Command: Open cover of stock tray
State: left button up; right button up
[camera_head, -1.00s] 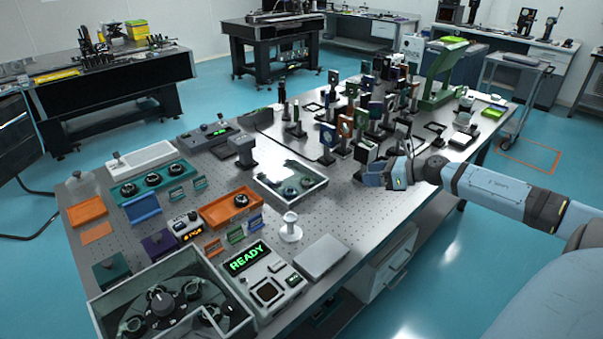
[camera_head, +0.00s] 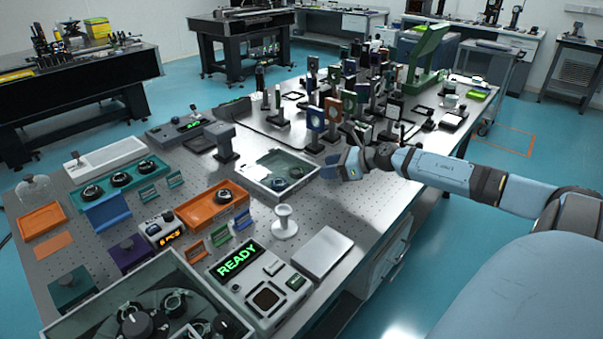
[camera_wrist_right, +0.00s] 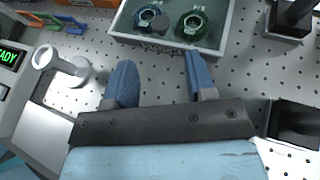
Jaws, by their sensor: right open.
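The stock tray is a pale rectangular tray (camera_head: 278,190) with a clear, shiny top, near the middle of the table. It holds dark round parts. Its near end shows at the top of the right wrist view (camera_wrist_right: 165,42), with two ringed parts, one bluish and one green, inside. Whether the clear cover lies fully on it is hard to tell. My right gripper (camera_head: 332,168) is just right of the tray, above the table. In the right wrist view its blue fingers (camera_wrist_right: 158,80) are spread and empty, short of the tray wall. My left gripper is out of view.
A white spool-shaped stand (camera_head: 285,222) and a flat grey plate (camera_head: 322,251) are in front of the tray. A dark post (camera_head: 225,142) stands behind left. Many upright optics mounts (camera_head: 330,118) crowd the table's far part. An orange tray (camera_head: 212,207) lies left.

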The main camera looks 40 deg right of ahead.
aim_at(295, 171)
jog(key=x, duration=0.7)
jog(key=shift+w+a, duration=0.1)
jog(key=shift+w, duration=0.1)
jog(key=shift+x, duration=0.85)
grip_shut()
jog(key=shift+r, duration=0.15)
